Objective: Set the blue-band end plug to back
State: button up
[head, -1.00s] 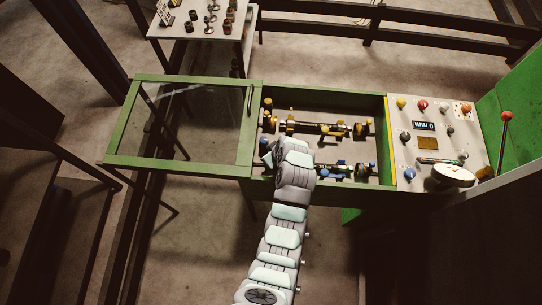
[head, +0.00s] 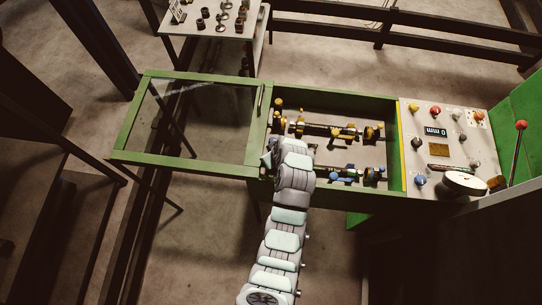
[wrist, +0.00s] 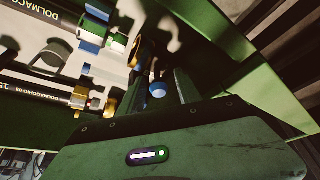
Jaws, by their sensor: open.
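My gripper (wrist: 163,90) is open in the wrist view, its two dark fingers on either side of a small blue ball (wrist: 157,89). I cannot tell whether they touch it, or whether the ball belongs to the blue-band end plug. Blue-banded parts (wrist: 92,28) lie to the left, with a green ring and a brass ring near the fingers. In the head view, my arm hides the fingers and the left part of the front row. Blue parts (head: 371,174) show at that row's right end.
The green-framed bed (head: 335,98) holds a back row with yellow parts (head: 347,132). A clear-windowed cover (head: 195,118) lies open on the left. A control panel (head: 450,135) with knobs and a dial stands right. A small table (head: 205,30) with fittings stands behind.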

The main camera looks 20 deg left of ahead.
dwell(0.3)
jog(key=b+v, duration=0.2)
jog(key=v, duration=0.8)
jog(key=shift+r, duration=0.4)
